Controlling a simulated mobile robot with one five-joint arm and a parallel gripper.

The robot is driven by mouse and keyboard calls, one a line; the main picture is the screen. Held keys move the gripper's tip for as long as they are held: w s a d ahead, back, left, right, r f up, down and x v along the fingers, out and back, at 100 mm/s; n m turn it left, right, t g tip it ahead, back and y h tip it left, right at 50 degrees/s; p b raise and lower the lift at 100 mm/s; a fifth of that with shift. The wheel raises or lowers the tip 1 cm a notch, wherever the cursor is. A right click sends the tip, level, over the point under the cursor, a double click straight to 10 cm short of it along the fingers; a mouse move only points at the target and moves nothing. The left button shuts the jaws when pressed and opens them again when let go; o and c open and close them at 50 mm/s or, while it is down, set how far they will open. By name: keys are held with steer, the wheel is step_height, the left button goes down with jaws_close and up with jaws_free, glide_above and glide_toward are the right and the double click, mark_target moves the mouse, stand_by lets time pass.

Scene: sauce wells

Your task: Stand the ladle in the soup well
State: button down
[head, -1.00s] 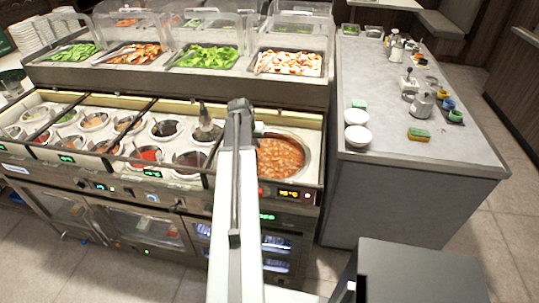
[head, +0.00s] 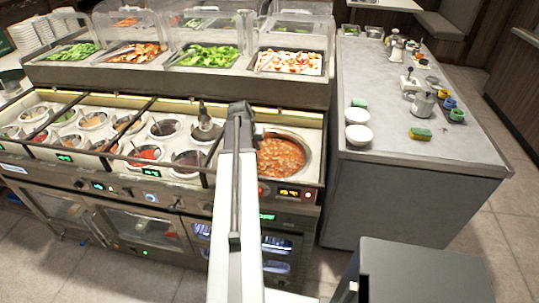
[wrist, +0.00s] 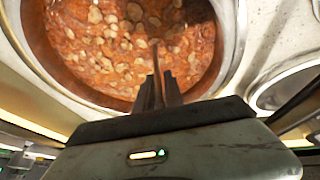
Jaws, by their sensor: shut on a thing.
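The soup well (head: 300,140) is a round metal-rimmed well of orange-brown soup with pale pieces, at the right end of the hot counter. In the wrist view its rim (wrist: 228,40) curves around the soup, close beyond my gripper. My gripper (wrist: 157,82) is shut on a thin brown rod (wrist: 155,55), which looks like the ladle's handle. The rod projects past the fingertips and shows against the soup. The ladle's bowl is not visible, and I cannot tell whether the rod touches the soup. In the head view my arm hides the gripper and the held ladle.
Several smaller sauce wells (head: 187,158) lie left of the soup well; a dark upright utensil (head: 203,115) stands in one. A guarded salad bar (head: 180,75) runs behind. A grey side counter (head: 390,165) at right holds white bowls (head: 358,134), a sponge (head: 421,134) and pots.

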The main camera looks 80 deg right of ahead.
steer(key=shift+f, duration=0.2)
steer(key=c, duration=1.4)
jaws_free()
steer(key=shift+o, duration=0.5)
steer(key=o, duration=0.6)
step_height(320, 180, up, 9)
steer(key=p, duration=0.8)
steer(key=shift+p, duration=0.3)
